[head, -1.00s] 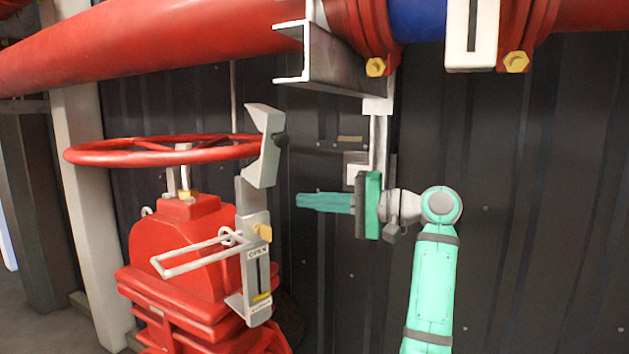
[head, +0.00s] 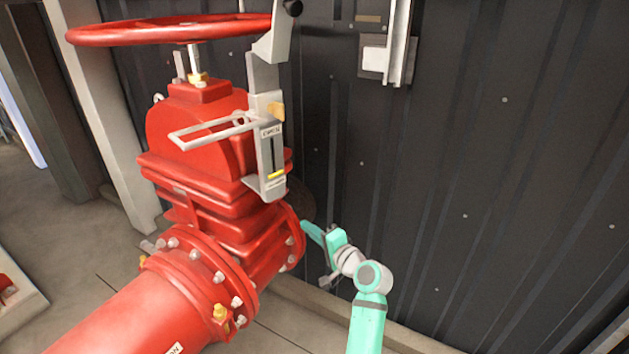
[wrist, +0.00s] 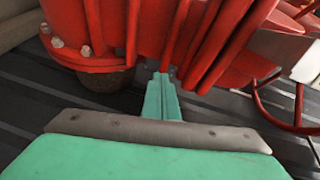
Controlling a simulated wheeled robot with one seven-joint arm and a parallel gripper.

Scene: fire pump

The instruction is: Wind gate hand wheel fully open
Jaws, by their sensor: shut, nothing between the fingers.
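The red gate hand wheel (head: 165,29) lies level on top of the red gate valve (head: 205,125) at the upper left of the head view. A grey bracket (head: 268,150) with a slotted OPEN scale and a yellow mark low in the slot stands at the valve's right side. My gripper (head: 306,226) is shut and empty, low beside the valve's flange, well below the wheel. In the wrist view my shut fingers (wrist: 161,78) point at the red valve body (wrist: 160,30), with a small apparent gap. Part of the wheel (wrist: 300,110) seems to show at the right there.
A pale wire loop (head: 210,132) sticks out from the valve's front. A corrugated dark wall (head: 480,180) stands behind my arm. A grey post (head: 110,130) stands left of the valve. A red flanged pipe (head: 140,310) runs toward the lower left.

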